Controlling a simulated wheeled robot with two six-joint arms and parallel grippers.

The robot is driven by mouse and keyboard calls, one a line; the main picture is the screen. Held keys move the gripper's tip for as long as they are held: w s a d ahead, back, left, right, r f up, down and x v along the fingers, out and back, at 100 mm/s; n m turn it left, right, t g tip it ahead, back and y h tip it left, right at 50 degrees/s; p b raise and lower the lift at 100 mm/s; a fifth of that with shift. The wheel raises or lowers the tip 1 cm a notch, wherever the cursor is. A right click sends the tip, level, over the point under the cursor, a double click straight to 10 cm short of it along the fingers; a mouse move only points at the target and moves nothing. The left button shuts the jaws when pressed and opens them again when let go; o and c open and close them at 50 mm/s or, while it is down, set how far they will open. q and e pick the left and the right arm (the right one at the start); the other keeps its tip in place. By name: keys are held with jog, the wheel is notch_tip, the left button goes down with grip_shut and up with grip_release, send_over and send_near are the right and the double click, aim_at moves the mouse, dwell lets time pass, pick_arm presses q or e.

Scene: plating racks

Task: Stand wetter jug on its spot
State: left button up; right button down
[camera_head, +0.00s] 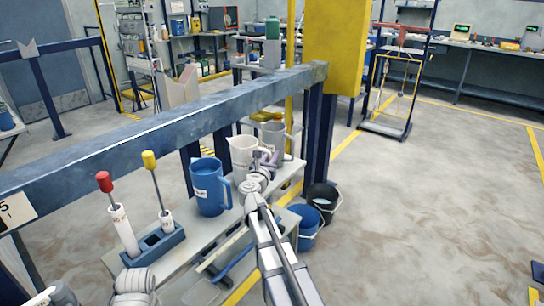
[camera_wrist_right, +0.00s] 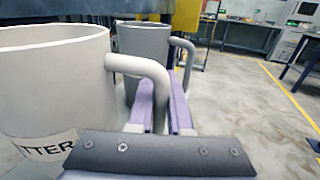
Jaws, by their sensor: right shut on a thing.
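The wetter jug is a white jug (camera_head: 241,152) with a label, partly readable as "TTER" in the right wrist view (camera_wrist_right: 45,85). It looks upright at the shelf, behind the blue jug. I cannot tell whether its base touches the shelf. My right gripper (camera_head: 265,160) is at its handle. In the right wrist view the purple fingers (camera_wrist_right: 163,105) are shut on the handle, one on each side. The jug's lower part and any spot marking are hidden. Grey arm parts of mine show at the lower left of the head view, but no left gripper fingers.
A blue jug (camera_head: 208,186) stands left of the white jug, and a grey jug (camera_head: 274,137) close beyond it. A blue holder (camera_head: 153,246) with red- and yellow-topped tools is at the left. A thick beam (camera_head: 120,139) crosses behind. Blue (camera_head: 305,232) and black (camera_head: 325,205) buckets stand right.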

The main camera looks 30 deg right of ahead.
jog(key=shift+f+b, duration=0.4)
jog(key=shift+f, duration=0.05)
jog(key=c, duration=0.8)
grip_release()
jog(key=shift+o, duration=0.2)
jog(key=v, duration=0.8)
jog(key=shift+d+r, duration=0.1)
jog(key=shift+r, duration=0.05)
